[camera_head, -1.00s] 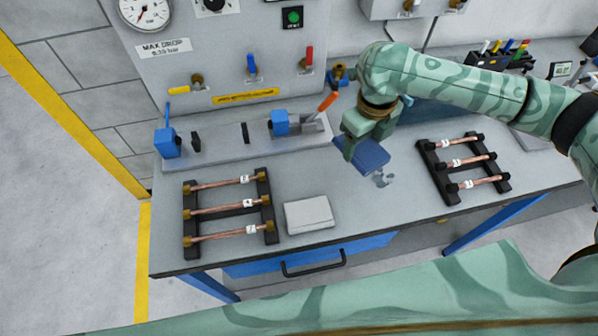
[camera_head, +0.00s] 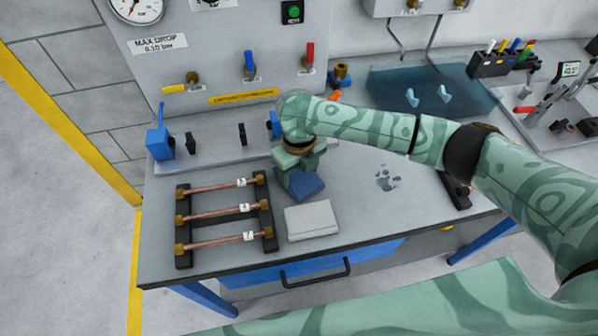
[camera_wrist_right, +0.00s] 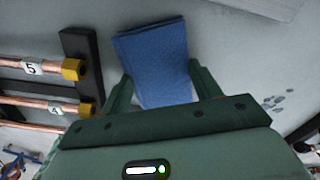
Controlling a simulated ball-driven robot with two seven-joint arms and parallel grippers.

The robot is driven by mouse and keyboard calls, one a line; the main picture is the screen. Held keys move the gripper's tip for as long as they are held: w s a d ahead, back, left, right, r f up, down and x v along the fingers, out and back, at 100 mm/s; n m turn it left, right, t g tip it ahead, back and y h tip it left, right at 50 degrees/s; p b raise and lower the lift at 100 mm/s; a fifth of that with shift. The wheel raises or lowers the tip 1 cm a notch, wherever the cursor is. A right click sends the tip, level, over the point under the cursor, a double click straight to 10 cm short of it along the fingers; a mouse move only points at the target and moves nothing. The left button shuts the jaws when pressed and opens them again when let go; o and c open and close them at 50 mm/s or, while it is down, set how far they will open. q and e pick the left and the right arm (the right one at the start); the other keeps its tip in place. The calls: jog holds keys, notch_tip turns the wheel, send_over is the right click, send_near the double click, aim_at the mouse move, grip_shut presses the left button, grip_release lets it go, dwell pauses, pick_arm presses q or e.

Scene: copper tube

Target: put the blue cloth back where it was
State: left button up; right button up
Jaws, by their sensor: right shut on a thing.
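The folded blue cloth (camera_head: 308,188) is in my right gripper (camera_head: 297,172), just behind the light grey folded pad and right of the left tube rack. In the right wrist view, the cloth (camera_wrist_right: 155,58) sticks out flat between the two green fingers of the gripper (camera_wrist_right: 160,92). Whether the cloth touches the table top is hard to tell. My left gripper is not in view.
The left rack (camera_head: 264,205) with copper tubes stands close left of the gripper. The light grey pad (camera_head: 311,220) lies in front. Wet spots (camera_head: 387,180) mark the table to the right. A second rack (camera_head: 455,192) is mostly hidden by my arm.

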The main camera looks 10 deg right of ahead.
aim_at(300, 175)
jog(key=shift+w+f, duration=0.1)
jog(key=shift+f, duration=0.1)
jog(key=o, duration=0.9)
notch_tip(300, 175, up, 12)
jog(key=p, duration=0.4)
